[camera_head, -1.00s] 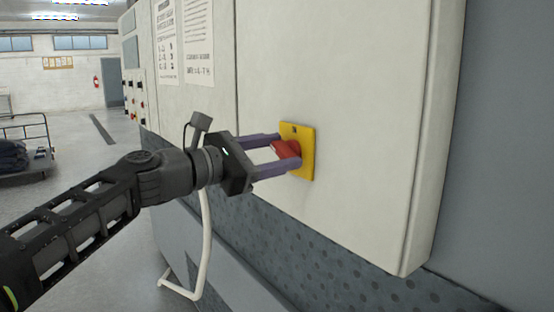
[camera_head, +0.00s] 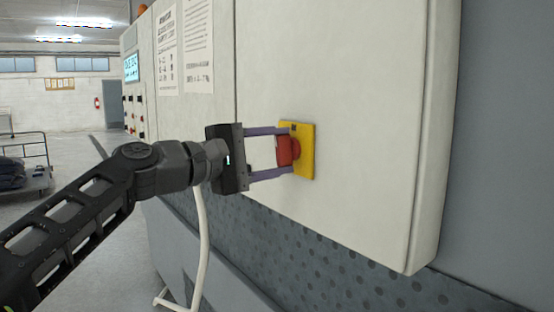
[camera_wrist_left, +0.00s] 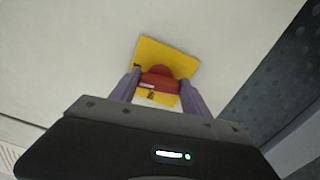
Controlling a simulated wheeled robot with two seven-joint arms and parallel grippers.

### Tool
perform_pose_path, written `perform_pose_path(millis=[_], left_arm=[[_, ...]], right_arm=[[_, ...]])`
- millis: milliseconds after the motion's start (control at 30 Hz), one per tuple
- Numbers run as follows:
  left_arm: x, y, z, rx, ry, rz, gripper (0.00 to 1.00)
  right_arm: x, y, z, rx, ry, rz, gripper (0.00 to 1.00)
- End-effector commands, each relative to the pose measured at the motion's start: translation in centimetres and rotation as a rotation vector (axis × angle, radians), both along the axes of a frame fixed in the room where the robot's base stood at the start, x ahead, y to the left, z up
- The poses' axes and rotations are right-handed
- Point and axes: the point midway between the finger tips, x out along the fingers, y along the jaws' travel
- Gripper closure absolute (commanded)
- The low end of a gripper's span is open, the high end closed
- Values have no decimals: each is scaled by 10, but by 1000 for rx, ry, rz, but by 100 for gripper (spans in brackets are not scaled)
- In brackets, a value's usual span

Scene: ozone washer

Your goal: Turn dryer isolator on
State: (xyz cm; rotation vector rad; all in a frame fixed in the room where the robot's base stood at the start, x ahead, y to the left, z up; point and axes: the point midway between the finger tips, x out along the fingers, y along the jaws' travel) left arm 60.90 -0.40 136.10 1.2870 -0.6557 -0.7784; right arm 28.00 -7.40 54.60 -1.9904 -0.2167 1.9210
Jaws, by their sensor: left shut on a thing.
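The dryer isolator is a red rotary knob (camera_head: 284,151) on a yellow square plate (camera_head: 307,152), fixed to the pale cabinet door. My left gripper (camera_head: 291,149) reaches it from the left. Its two purple fingers lie above and below the knob, with the tips close to the plate, and it is shut on the knob. In the left wrist view the red knob (camera_wrist_left: 158,79) sits between the two fingers, in front of the yellow plate (camera_wrist_left: 170,54). The marks on the plate are too small to read. My right gripper is not in view.
The cabinet door (camera_head: 340,70) fills the middle. Further left are posted notices (camera_head: 168,50), a lit cyan screen (camera_head: 131,67) and a row of small buttons. A white bent pipe (camera_head: 203,250) stands below my arm. Open floor and a trolley (camera_head: 38,180) lie at left.

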Motion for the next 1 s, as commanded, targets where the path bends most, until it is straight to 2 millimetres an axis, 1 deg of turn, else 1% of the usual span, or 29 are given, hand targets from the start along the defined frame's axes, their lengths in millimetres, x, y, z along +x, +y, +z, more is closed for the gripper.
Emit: perform_pose_path(millis=[33,100,333,833,867,1000], left_arm=[[0,0,-3,19,-26,0,86],[0,0,-3,45,-60,0,86],[0,0,-3,98,-132,-1,86],[0,-1,-2,114,-152,-1,86],[0,-1,-2,114,-152,-1,44],[0,0,-2,113,-150,-1,32]], right_arm=[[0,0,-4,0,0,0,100],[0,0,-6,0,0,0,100],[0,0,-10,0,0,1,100],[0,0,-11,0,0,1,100],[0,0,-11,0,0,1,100],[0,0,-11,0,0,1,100]])
